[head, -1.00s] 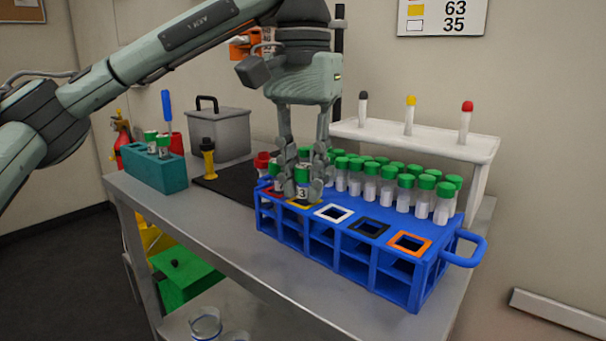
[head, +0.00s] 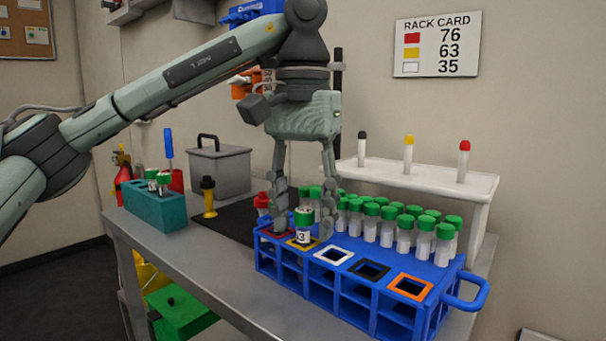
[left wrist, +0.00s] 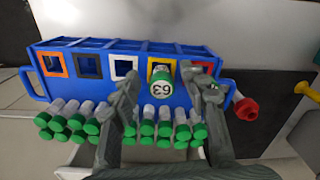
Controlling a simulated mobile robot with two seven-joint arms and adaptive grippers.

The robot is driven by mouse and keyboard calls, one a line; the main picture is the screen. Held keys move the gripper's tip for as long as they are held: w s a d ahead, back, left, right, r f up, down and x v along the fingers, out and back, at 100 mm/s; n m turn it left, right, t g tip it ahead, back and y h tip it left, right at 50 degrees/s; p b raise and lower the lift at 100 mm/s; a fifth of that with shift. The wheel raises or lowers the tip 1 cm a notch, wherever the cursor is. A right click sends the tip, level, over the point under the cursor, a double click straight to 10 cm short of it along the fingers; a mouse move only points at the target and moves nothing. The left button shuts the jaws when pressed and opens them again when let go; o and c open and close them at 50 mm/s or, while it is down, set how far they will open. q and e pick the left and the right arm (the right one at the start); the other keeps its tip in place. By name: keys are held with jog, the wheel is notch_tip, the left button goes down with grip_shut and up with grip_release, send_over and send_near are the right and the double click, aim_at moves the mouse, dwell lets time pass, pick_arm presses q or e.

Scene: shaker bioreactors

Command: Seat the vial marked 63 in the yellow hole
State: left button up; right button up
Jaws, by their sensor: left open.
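The vial marked 63 (head: 303,218) has a green cap and a white label. It stands upright in the yellow-framed hole (head: 290,243) of the blue rack (head: 345,290). Its lower part is hidden inside the rack. In the left wrist view the vial (left wrist: 162,82) shows its number 63 in front of the yellow frame (left wrist: 160,62). My left gripper (head: 304,226) is open, with its fingers spread on both sides of the vial and apart from it. My right gripper is not in view.
White (head: 334,256), black and orange (head: 409,287) framed holes are empty. Several green-capped vials (head: 388,225) stand close behind. A red-capped vial (head: 262,203) is at the rack's left end. A teal block (head: 155,202) stands left; a white stand (head: 425,180) is behind.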

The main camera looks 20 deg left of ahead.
pick_arm(q)
notch_tip(320, 180, up, 11)
dwell(0.3)
